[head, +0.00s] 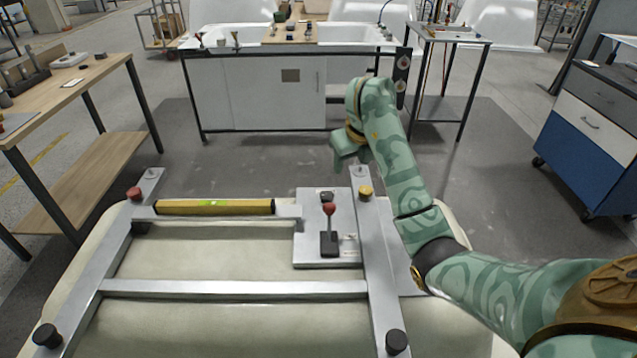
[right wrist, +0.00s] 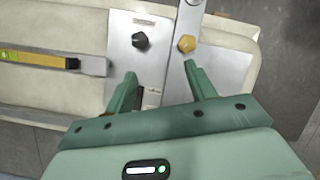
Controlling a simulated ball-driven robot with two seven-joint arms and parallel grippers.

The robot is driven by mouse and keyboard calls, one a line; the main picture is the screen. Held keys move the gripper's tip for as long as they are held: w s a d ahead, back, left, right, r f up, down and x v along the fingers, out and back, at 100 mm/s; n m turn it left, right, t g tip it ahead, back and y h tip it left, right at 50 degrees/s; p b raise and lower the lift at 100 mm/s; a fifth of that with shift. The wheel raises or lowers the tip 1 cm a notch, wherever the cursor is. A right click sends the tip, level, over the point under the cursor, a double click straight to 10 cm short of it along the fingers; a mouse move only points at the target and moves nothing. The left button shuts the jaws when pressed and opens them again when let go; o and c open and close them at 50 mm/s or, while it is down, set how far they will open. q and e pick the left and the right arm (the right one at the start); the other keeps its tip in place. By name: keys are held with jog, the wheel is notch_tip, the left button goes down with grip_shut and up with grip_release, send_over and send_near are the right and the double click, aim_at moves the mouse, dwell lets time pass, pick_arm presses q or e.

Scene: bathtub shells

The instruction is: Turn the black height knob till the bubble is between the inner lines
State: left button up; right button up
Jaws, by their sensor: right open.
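A small black knob (head: 327,197) sits on the grey plate (head: 310,250) at the frame's far right. The right wrist view shows this knob (right wrist: 140,41) beyond my fingertips, beside a yellow knob (right wrist: 186,43). More black knobs stand at the near left (head: 46,336) and near right (head: 396,341) corners. A yellow spirit level (head: 245,207) lies along the far bar with a green vial (head: 212,203); its bubble and lines are too small to read. My right gripper (head: 347,152) is open and empty above the plate's far side; its fingertips (right wrist: 160,73) are apart from the knobs. My left gripper is out of view.
A red-ball lever (head: 329,225) stands upright on the plate near the black knob. A red knob (head: 134,193) marks the far left corner. The metal frame rests on a pale shell (head: 220,325). A workbench (head: 85,80) stands left, a blue drawer cabinet (head: 590,135) right.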

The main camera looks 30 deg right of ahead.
jog(key=a+y, duration=0.1)
jog(key=a, duration=0.1)
jog(key=b, duration=0.9)
send_near(327, 195)
jog(key=x, duration=0.8)
jog(key=shift+f, duration=0.2)
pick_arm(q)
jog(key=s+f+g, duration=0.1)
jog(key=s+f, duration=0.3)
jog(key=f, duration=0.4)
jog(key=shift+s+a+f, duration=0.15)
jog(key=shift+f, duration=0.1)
pick_arm(e)
jog(key=c, duration=1)
jog(key=shift+a+r+m+p, duration=0.1)
jog(key=shift+r+m+p, duration=0.15)
jog(key=shift+m+p, duration=0.05)
jog(key=shift+a+m+h, duration=0.1)
jog(key=shift+m+h, duration=0.2)
jog(key=shift+m, duration=0.3)
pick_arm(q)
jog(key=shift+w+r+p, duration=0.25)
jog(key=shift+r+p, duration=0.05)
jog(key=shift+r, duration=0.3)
pick_arm(e)
jog(key=shift+o, duration=0.2)
jog(key=shift+f+m, duration=0.25)
jog(key=shift+m, duration=0.25)
